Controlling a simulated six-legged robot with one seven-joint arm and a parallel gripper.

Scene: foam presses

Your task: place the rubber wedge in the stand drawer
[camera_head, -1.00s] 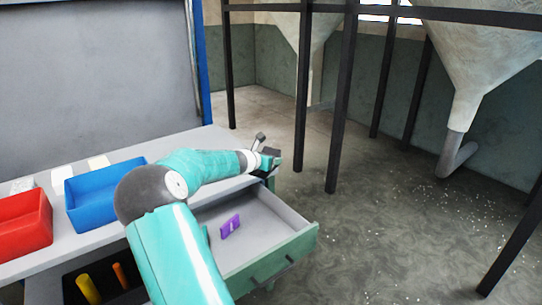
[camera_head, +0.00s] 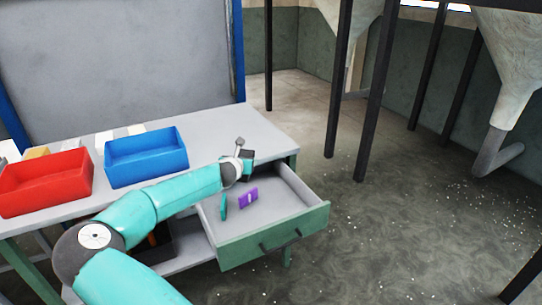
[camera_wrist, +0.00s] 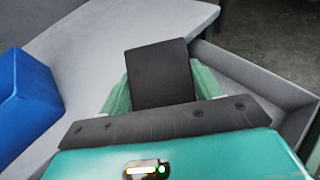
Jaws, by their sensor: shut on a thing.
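The rubber wedge, a dark grey block (camera_wrist: 160,72), is held between the green fingers of my gripper (camera_wrist: 162,92). In the head view my gripper (camera_head: 244,160) is small, and the dark wedge (camera_head: 249,154) shows at its tip. The stand drawer (camera_head: 242,246) is pulled open under the table's right end, with a green front and grey inside. My gripper appears above the drawer's back, near the tabletop edge; its exact height is unclear. In the wrist view the drawer's side wall (camera_wrist: 250,74) runs to the right of the wedge.
A purple block (camera_head: 248,197) and a teal piece (camera_head: 223,207) are in the drawer. A blue bin (camera_head: 146,156) and a red bin (camera_head: 46,184) stand on the table (camera_head: 262,132), with small blocks behind them. Black posts and a hopper stand behind at right.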

